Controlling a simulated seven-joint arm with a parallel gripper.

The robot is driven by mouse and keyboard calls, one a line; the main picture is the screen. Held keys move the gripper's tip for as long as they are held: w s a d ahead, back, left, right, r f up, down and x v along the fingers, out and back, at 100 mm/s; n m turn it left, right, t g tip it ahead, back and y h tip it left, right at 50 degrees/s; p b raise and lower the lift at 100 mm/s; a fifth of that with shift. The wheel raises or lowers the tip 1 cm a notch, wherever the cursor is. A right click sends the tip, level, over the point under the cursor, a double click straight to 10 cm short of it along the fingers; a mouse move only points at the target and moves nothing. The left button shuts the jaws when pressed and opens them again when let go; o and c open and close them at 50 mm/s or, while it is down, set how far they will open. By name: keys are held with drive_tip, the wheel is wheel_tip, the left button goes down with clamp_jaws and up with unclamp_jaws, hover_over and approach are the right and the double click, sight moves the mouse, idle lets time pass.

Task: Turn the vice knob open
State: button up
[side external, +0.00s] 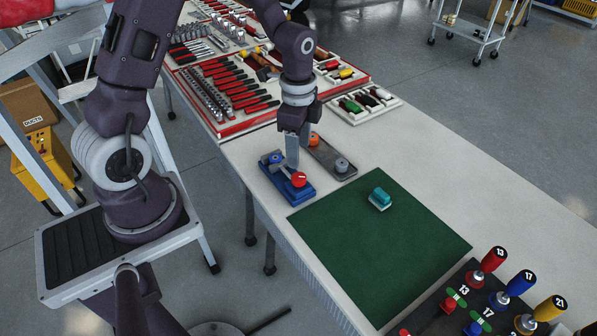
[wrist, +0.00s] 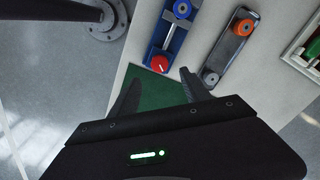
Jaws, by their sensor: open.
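A small blue-based device (side external: 290,192) lies on the white bench. It has a blue knob (side external: 276,158) at one end and a red knob (side external: 299,179) with a white mark at the other. Beside it is a grey device (side external: 331,160) with an orange knob (side external: 314,139) and a grey knob (side external: 342,165). I cannot tell which one is the vice. My gripper (side external: 292,165) points down over the blue device, close to the red knob. In the wrist view, its open fingers (wrist: 160,76) are empty, and the red knob (wrist: 160,63) shows just beyond the gap between them.
A green mat (side external: 380,245) covers the bench nearby, with a teal block (side external: 380,198) on it. Red tool trays (side external: 230,95) fill the far side. A rack of coloured-handled tools (side external: 480,300) stands at the lower right. The bench right of the mat is clear.

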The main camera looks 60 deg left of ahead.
sight(298, 176)
wheel_tip(298, 176, down, 8)
drive_tip(key=shift+a+f, duration=0.1)
drive_tip(key=shift+f, duration=0.15)
clamp_jaws()
